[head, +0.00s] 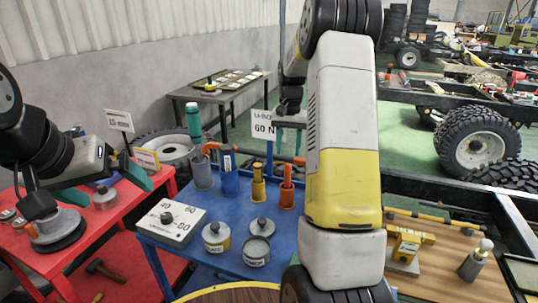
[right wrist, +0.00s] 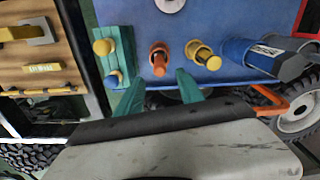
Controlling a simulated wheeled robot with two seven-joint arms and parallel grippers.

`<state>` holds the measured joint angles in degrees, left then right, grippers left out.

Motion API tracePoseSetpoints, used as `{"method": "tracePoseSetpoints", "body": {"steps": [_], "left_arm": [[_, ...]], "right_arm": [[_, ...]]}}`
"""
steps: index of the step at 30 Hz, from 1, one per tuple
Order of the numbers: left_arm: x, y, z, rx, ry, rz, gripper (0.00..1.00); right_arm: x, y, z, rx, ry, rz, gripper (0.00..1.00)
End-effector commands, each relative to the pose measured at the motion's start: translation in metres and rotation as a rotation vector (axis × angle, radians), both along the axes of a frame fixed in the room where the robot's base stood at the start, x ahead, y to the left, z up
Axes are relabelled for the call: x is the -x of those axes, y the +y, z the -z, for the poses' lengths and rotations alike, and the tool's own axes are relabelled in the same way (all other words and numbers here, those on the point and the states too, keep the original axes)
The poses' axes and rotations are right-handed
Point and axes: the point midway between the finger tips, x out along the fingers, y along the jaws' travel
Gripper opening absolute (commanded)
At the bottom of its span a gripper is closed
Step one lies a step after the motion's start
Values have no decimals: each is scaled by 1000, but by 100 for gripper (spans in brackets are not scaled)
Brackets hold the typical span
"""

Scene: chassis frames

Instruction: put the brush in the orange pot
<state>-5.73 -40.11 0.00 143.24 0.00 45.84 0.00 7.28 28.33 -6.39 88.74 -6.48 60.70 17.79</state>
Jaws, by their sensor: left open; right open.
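The orange pot (head: 287,195) stands on the blue table beside a yellow pot (head: 258,190). Both have a handle-like piece standing up in them. In the right wrist view the orange pot (right wrist: 159,68) lies just beyond the fingertips, with the yellow pot (right wrist: 206,57) to its right. I cannot tell which piece is the brush. My right gripper (head: 288,138) is open and empty above the far side of the blue table, behind the pots; its teal fingers also show in the right wrist view (right wrist: 160,88). My left gripper (head: 104,184) is open over the red table.
A blue pot (head: 229,182) and a grey holder with a teal bottle (head: 195,122) stand left of the pots. A teal block (right wrist: 124,45) with a yellow knob stands near the orange pot. My right arm hides the table's right side.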

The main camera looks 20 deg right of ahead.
Motion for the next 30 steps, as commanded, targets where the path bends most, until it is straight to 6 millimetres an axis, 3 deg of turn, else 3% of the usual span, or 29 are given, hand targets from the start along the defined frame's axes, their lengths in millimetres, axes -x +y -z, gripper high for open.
{"method": "tracePoseSetpoints", "body": {"steps": [5,9,15,19,24,30], "left_arm": [[0,0,0,0,0,0,100],[0,0,0,0,0,0,100],[0,0,0,0,0,0,100],[0,0,0,0,0,0,100],[0,0,0,0,0,0,100],[0,0,0,0,0,0,100]], "right_arm": [[27,25,-48,-19,-79,-63,45],[68,53,-91,-37,-168,-141,45],[134,91,-133,-53,-294,-260,45],[180,113,-147,-57,-376,-336,45],[237,136,-150,-55,-476,-429,45],[279,151,-142,-46,-555,-502,45]]}}
